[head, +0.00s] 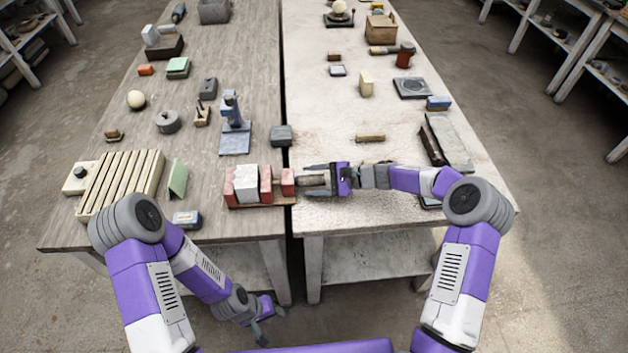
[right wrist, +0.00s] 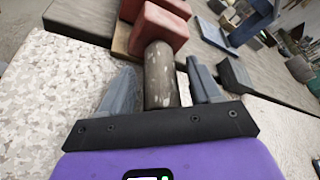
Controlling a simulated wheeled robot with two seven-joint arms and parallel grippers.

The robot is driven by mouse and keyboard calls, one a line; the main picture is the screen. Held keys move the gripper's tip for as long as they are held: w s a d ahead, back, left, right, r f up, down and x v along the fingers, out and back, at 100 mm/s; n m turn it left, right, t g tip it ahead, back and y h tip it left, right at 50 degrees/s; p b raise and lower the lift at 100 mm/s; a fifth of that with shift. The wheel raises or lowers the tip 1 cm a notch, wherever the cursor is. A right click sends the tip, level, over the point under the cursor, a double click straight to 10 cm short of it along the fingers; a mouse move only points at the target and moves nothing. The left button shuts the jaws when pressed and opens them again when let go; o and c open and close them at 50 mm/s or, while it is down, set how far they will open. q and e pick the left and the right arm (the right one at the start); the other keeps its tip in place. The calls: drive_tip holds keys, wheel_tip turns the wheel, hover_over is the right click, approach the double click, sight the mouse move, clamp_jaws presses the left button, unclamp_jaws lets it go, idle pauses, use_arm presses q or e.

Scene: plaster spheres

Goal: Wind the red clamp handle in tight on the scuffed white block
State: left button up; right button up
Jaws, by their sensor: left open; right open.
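The clamp has a wooden base (head: 262,204) and red upright pieces (head: 288,182). The white block (head: 246,180) sits between two of them at its left; I cannot tell whether both touch it. A worn grey-brown cylinder, the handle (head: 313,180), sticks out to the right from the rightmost red piece; it also shows in the right wrist view (right wrist: 161,75). My right gripper (head: 309,181) is open, one finger on each side of the handle, with gaps visible in the wrist view. My left gripper (head: 271,325) is open and empty, low in front of the table.
A dark grey block (head: 281,135) stands just behind the clamp. A blue-grey tool stand (head: 233,128) and a green wedge (head: 179,180) are further left. A yellowish bar (head: 370,138) lies behind my right gripper. A dark gap separates the two tables.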

drive_tip(key=c, duration=1)
drive_tip(key=shift+o, duration=0.2)
drive_tip(key=shift+r+m+g+p, duration=0.15)
drive_tip(key=shift+m+g+p, duration=0.35)
drive_tip(key=shift+p, duration=0.65)
drive_tip(key=shift+m+p, duration=0.6)
drive_tip(key=shift+p, duration=0.15)
drive_tip(key=shift+m+g+h+p, duration=0.3)
drive_tip(key=shift+m+g+p, duration=0.3)
drive_tip(key=shift+m+g, duration=0.1)
drive_tip(key=shift+w+m+g, duration=0.1)
drive_tip(key=shift+m+g, duration=0.4)
drive_tip(key=shift+m, duration=0.1)
drive_tip(key=o, duration=1)
drive_tip(key=shift+c, duration=0.2)
